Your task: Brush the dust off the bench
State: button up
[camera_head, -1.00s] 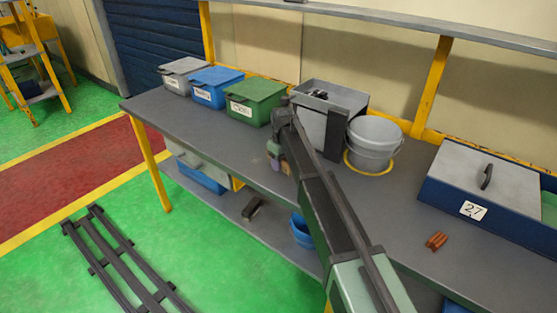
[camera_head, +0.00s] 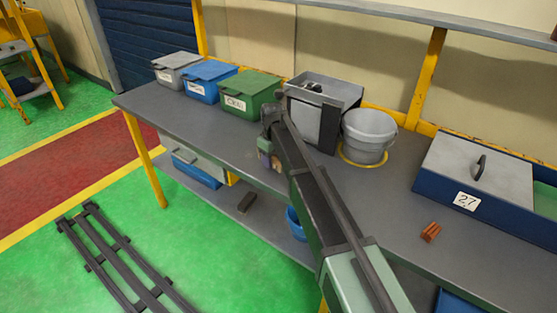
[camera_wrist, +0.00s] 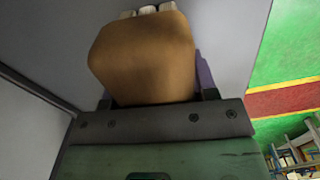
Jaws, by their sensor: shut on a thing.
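My gripper (camera_head: 268,153) is shut on a brown block-shaped brush. In the wrist view the brush (camera_wrist: 145,58) fills the space between the fingers, with pale tufts at its far end. A purple finger shows beside it. In the head view the gripper is over the front part of the grey bench (camera_head: 205,130), in front of the green bin. My arm hides part of the bench top. I cannot tell whether the brush touches the bench. No dust is clear in either view.
Grey, blue and green (camera_head: 250,95) lidded bins line the back left. A grey open box (camera_head: 345,88) and a metal bucket (camera_head: 369,135) stand behind my arm. At right are a blue box marked 27 (camera_head: 440,187) and small copper-brown pieces (camera_head: 431,232). The front left bench top is clear.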

aim_at(255, 155)
jog(key=shift+w+a+r, duration=0.1)
jog(key=shift+w+a, duration=0.65)
jog(key=shift+a, duration=0.3)
jog(key=shift+w+a, duration=0.7)
jog(key=shift+a, duration=0.35)
jog(key=shift+w+a, duration=0.5)
jog(key=shift+a, duration=0.25)
jog(key=shift+w+a, duration=0.45)
jog(key=shift+a, duration=0.3)
notch_tip(255, 155, up, 6)
jog(key=p, duration=0.6)
notch_tip(255, 155, up, 3)
jog(key=p, duration=0.3)
